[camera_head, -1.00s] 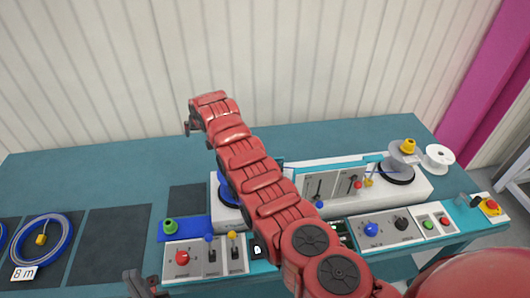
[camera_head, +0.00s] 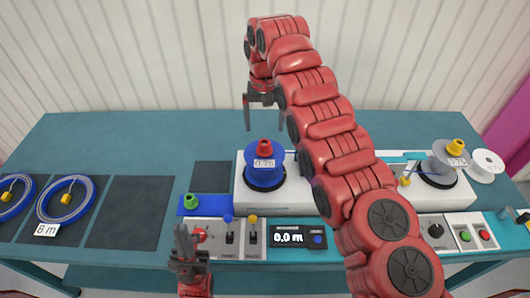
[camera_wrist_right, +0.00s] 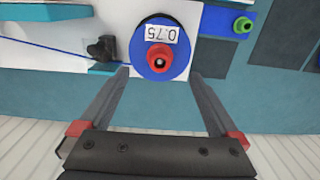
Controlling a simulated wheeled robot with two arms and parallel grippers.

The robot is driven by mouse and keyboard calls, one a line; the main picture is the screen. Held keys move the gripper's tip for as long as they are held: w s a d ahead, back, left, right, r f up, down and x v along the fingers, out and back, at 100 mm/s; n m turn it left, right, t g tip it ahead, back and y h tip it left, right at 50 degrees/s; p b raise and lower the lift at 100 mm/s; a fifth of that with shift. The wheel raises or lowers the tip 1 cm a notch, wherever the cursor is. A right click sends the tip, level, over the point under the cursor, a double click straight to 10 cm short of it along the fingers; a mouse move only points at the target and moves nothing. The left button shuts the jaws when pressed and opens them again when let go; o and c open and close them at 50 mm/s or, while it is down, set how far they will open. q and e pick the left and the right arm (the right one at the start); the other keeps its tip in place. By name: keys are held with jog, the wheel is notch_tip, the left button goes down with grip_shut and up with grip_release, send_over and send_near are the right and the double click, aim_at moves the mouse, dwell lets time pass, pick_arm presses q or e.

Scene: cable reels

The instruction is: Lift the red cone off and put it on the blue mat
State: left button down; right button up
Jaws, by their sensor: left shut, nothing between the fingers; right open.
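The red cone (camera_head: 265,147) sits on top of the blue reel (camera_head: 264,177), which stands on the left white unit. My left gripper (camera_head: 184,238) is shut and empty at the front edge.
A dark square pad (camera_head: 212,175) lies behind the blue mat. A control panel (camera_head: 262,236) with levers and a display runs along the front. A grey reel with a yellow cone (camera_head: 455,147) stands at right. Coiled blue cables (camera_head: 66,199) lie at left.

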aim_at(264, 144)
notch_tip(264, 144, down, 4)
jog(key=shift+r+p, duration=0.25)
jog(key=shift+p, duration=0.45)
jog(key=shift+f+p, duration=0.2)
jog(key=shift+p, duration=0.15)
jog(key=f+p, duration=0.2)
jog(key=f, duration=0.2)
jog(key=shift+w+f+p, duration=0.3)
jog(key=shift+p, duration=0.1)
jog(key=shift+f, duration=0.2)
jog(key=c, duration=1.5)
jog(key=shift+o, duration=0.2)
